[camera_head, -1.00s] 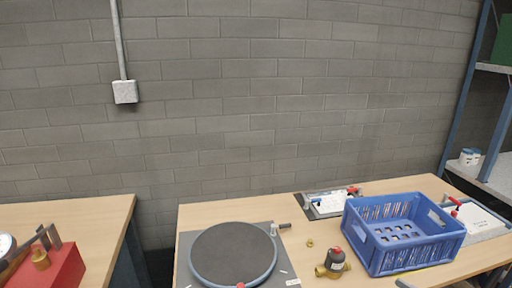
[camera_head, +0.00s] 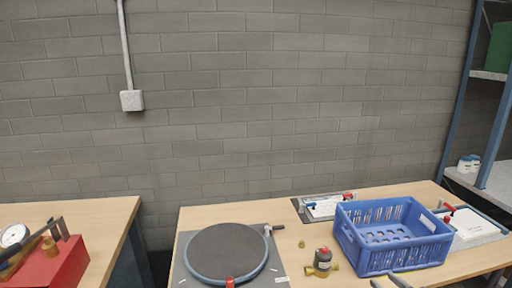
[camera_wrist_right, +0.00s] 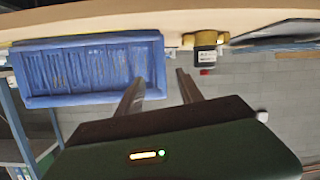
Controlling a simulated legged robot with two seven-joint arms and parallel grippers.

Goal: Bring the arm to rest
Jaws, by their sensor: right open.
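My right gripper (camera_head: 389,282) shows only as two grey fingertips at the bottom edge of the head view, in front of the blue crate. In the right wrist view its two fingers (camera_wrist_right: 160,88) stand apart with nothing between them. The blue crate (camera_wrist_right: 90,93) and the brass-and-black pump part (camera_wrist_right: 206,40) lie beyond the fingers there. The rest of the right arm is out of the head view. My left gripper is in neither view.
The wooden table (camera_head: 310,270) holds a round dark turntable (camera_head: 226,252), a brass pump part (camera_head: 321,263), a blue crate (camera_head: 405,264) and two white fixtures. A second table at left carries a red block (camera_head: 60,264). A shelf (camera_head: 490,185) stands at right.

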